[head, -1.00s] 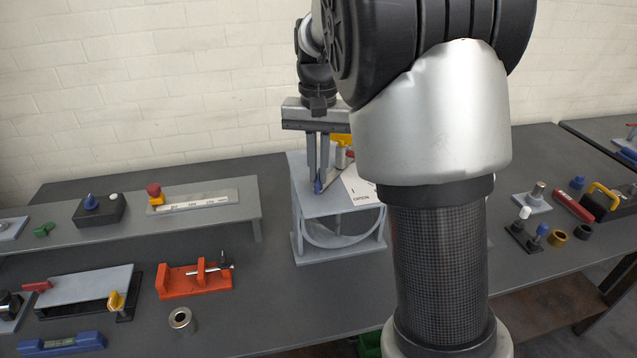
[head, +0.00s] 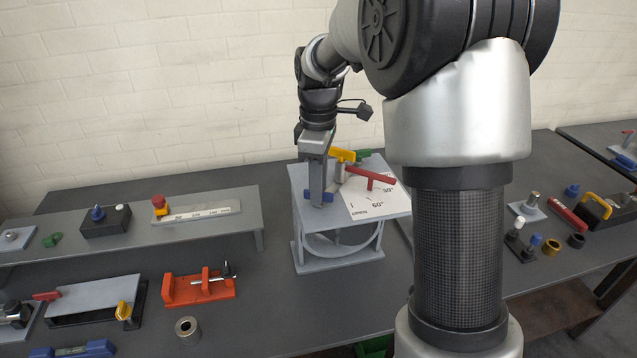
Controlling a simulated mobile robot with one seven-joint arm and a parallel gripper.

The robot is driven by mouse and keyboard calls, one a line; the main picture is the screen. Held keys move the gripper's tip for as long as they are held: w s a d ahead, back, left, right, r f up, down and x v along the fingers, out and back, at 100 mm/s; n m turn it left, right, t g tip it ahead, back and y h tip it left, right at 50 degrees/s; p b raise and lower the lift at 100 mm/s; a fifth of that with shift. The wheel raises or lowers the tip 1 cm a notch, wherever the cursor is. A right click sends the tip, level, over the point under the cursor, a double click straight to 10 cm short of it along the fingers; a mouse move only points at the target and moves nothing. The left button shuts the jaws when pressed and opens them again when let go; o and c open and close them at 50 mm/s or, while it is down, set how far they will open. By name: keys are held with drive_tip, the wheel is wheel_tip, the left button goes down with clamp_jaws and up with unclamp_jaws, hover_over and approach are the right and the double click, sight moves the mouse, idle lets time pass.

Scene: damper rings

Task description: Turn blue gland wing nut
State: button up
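The blue gland wing nut (head: 328,198) sits on the top plate of the grey damper stand (head: 352,228), near its front left. My gripper (head: 316,197) points straight down over it, seen edge-on. The near finger covers the middle of the nut, and a blue wing shows on each side. The fingers appear shut on the wings, one in front and one behind. The far finger is hidden.
Beside the nut are a red lever (head: 372,176), a yellow handle (head: 343,154) and a white angle card (head: 372,204). A grey shelf (head: 240,212) with knobs stands left, and an orange vise (head: 200,288) lies in front of it. Small parts lie at right.

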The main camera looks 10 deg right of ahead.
drive_tip(key=shift+r, duration=0.2)
drive_tip(key=shift+r+p, duration=0.85)
drive_tip(key=shift+p, duration=0.05)
wheel_tip(320, 180, up, 3)
drive_tip(key=p, duration=0.2)
drive_tip(key=shift+r+p, duration=0.1)
drive_tip(key=shift+p, duration=0.2)
drive_tip(key=shift+r, duration=1.4)
